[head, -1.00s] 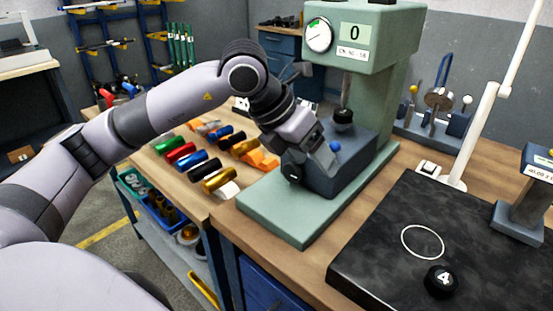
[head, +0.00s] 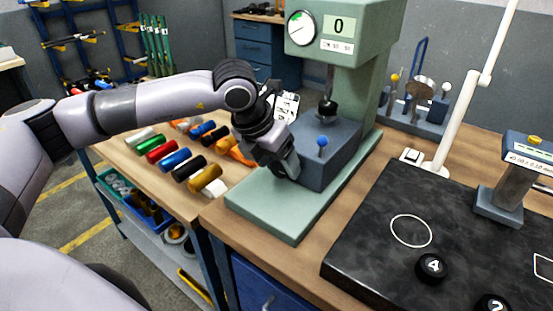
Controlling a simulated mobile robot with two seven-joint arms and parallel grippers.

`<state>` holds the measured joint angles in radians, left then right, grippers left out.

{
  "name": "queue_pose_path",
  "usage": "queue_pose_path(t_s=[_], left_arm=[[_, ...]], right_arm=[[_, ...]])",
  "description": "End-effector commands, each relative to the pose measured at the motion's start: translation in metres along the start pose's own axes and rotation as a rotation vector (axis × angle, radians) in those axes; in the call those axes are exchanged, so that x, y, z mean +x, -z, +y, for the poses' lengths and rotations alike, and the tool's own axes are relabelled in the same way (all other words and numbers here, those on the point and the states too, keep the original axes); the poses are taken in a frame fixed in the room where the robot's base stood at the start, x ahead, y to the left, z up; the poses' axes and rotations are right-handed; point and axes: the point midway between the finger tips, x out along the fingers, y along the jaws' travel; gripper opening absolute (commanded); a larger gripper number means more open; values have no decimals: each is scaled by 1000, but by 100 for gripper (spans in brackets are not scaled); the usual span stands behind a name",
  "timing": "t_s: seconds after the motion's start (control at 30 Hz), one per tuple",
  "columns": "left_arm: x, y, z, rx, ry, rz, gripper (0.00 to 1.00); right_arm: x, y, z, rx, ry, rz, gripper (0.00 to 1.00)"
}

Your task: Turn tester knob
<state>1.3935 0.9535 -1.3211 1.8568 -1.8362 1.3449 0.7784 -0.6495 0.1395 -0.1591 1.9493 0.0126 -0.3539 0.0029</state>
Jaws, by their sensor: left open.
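The tester (head: 353,95) is a green machine with a round dial, a display reading 0 and a pale green base plate. A grey-blue block (head: 333,160) sits on its base, with a small blue ball (head: 322,141) on top. My left gripper (head: 285,166) is open at the front left face of this block. The tester's black front knob is hidden behind the gripper, so I cannot tell whether the fingers touch it. My right gripper is not in view.
Several coloured cylinders (head: 175,160) lie on the wooden bench left of the tester. A black slab (head: 385,235) with a white circle and numbered black pucks (head: 431,267) is at the right. A white post (head: 455,120) stands behind it.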

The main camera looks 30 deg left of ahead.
Motion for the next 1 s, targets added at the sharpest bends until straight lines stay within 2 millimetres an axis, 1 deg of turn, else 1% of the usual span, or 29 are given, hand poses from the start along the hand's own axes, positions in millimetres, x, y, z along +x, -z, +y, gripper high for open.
queue_pose_path(t_s=[0.1, 0.3, 0.33, 0.37, 0.4, 0.5, 0.63, 0.73, 1.0], left_arm=[[5, 0, 0, 1, -1, 0, 71], [6, 0, 0, 1, -1, 0, 71], [6, 0, 0, 1, -1, 0, 67], [6, 0, 0, 1, -1, 0, 58], [6, 0, 0, 1, -1, 0, 45], [5, 0, 0, 1, -1, 0, 16], [6, 0, 0, 3, -3, 0, 16], [8, 1, -1, 14, -24, -1, 16], [11, 2, -5, 79, -177, -3, 16]], right_arm=[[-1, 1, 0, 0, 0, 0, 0], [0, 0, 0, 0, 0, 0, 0], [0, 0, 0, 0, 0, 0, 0], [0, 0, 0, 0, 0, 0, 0], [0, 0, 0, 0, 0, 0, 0], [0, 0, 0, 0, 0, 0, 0], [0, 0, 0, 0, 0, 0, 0], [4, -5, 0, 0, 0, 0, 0], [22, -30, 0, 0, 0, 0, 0]])
